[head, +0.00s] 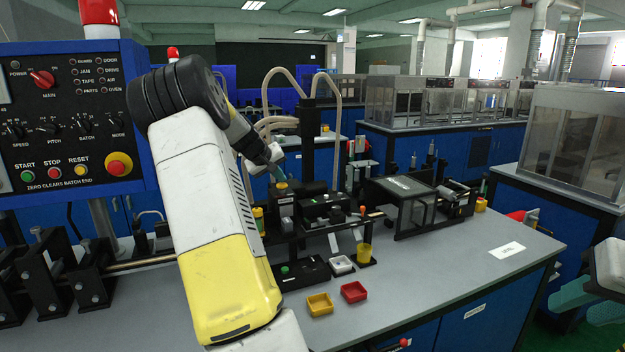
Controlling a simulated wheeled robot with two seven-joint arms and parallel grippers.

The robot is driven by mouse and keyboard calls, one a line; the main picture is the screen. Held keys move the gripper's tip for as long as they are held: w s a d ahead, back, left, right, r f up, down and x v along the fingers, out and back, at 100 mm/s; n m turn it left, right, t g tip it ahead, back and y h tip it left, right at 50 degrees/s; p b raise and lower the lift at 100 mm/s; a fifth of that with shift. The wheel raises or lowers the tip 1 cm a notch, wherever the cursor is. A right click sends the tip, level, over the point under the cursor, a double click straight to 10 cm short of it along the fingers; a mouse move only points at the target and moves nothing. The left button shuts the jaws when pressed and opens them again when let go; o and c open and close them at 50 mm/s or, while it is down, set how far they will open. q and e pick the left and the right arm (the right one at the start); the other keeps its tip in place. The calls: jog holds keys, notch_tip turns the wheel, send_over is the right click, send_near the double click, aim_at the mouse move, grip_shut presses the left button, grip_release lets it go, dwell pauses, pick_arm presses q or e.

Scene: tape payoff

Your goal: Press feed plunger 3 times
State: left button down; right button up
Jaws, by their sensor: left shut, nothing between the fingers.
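My left arm comes up from the bottom, and its gripper (277,171) points down over the black machine on the bench. The fingers are shut and empty. A small yellow cap (282,187) on a black block sits right under the fingertips; it looks like the feed plunger, though no label is legible. I cannot tell whether the fingertips touch it. My right gripper (588,301) is at the lower right edge, off the bench, with its two teal fingers apart and nothing seen between them.
The grey bench (450,275) has free room at the front right. A control panel (68,120) stands left. A clear-sided black box (414,210) stands right of the plunger.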

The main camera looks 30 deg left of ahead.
aim_at(280, 184)
pick_arm(q)
jog(key=shift+r, duration=1.5)
notch_tip(280, 184, up, 5)
jog(key=shift+w, duration=0.1)
dwell(2.1)
